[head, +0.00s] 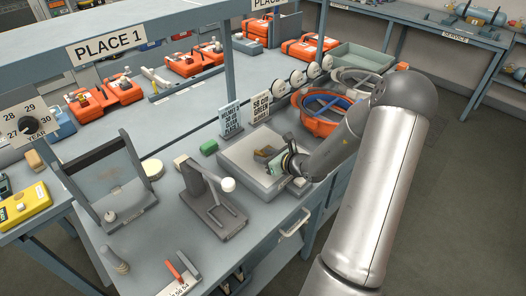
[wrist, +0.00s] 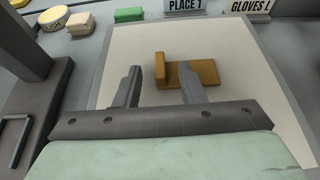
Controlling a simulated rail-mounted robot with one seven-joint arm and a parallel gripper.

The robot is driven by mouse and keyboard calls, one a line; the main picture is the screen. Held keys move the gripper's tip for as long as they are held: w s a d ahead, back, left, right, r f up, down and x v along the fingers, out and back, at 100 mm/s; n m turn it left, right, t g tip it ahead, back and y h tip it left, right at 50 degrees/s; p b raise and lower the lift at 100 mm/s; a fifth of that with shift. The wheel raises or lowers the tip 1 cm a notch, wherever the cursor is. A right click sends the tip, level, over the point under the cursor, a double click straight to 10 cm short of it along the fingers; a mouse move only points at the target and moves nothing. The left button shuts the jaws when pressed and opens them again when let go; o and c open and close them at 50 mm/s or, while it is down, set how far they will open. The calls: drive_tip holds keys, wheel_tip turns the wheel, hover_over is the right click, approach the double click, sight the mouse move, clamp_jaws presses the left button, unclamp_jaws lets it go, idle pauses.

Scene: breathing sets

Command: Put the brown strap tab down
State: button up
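The brown strap tab (wrist: 205,72) is a small tan-brown piece with a raised block at its left end. In the wrist view it appears to lie on the pale square tray (wrist: 118,50). In the head view the tab (head: 264,153) shows small at my gripper (head: 273,158), over the tray (head: 240,171). My gripper (wrist: 160,80) has its two grey fingers apart. The left finger is clear of the tab, and the right finger covers part of it. Neither finger visibly clamps it; whether the right one touches it I cannot tell.
A grey lever stand (head: 213,205) stands left of the tray. A green block (head: 209,147) and small signs (head: 231,120) stand behind it. An orange bowl (head: 318,122) is close behind my arm. Bare bench shows near the front left.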

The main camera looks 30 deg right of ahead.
drive_tip(key=shift+w, duration=0.1)
clamp_jaws()
